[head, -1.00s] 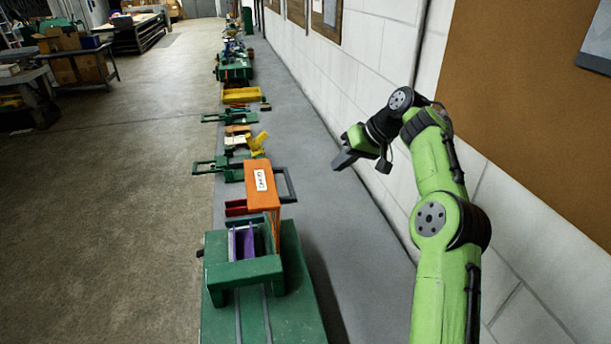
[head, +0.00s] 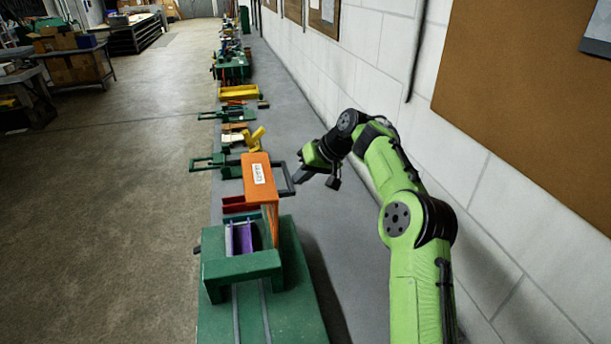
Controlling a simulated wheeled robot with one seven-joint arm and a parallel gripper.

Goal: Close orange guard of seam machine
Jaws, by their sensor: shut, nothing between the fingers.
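The green seam machine (head: 244,268) stands on the grey bench in the lower middle of the head view. Its orange guard (head: 261,195) is raised above the machine, with a white label on its upper face and a dark grey handle (head: 285,180) on its right side. Purple parts (head: 241,238) show uncovered in the machine's opening.
A red tray (head: 236,205), a yellow clamp-like tool (head: 254,140), green machines and a yellow bin (head: 239,92) stand farther back along the bench. A white block wall (head: 365,70) runs close along the right. The floor (head: 110,210) at left is open.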

